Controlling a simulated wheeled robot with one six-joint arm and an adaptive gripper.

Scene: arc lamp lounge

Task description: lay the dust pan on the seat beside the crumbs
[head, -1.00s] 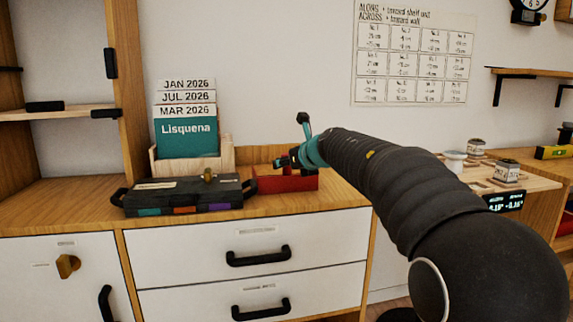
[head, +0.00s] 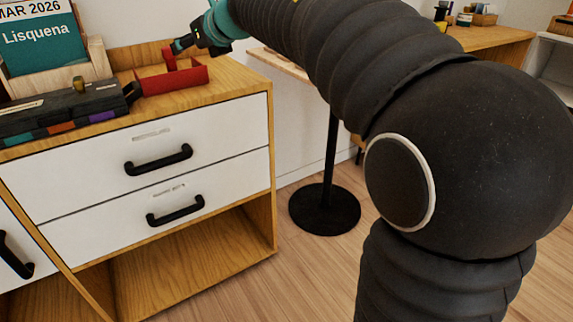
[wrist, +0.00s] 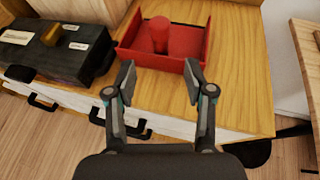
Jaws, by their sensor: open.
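The red dust pan (head: 180,82), a shallow open tray with an upright red handle, rests on the wooden top of the drawer cabinet. It also shows in the wrist view (wrist: 155,62), just beyond my fingertips. My gripper (wrist: 160,80) is open and empty, its two fingers apart at the near edge of the pan. In the head view my gripper (head: 190,43) is small, close above the pan and partly hidden by its own links. I see neither the seat nor the crumbs in these views.
A dark case (head: 65,108) with coloured tabs lies left of the pan, close to it. A calendar (head: 40,35) stands behind the case. The cabinet (head: 140,160) has two white drawers with black handles. A black round stand base (head: 325,210) is on the floor to its right.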

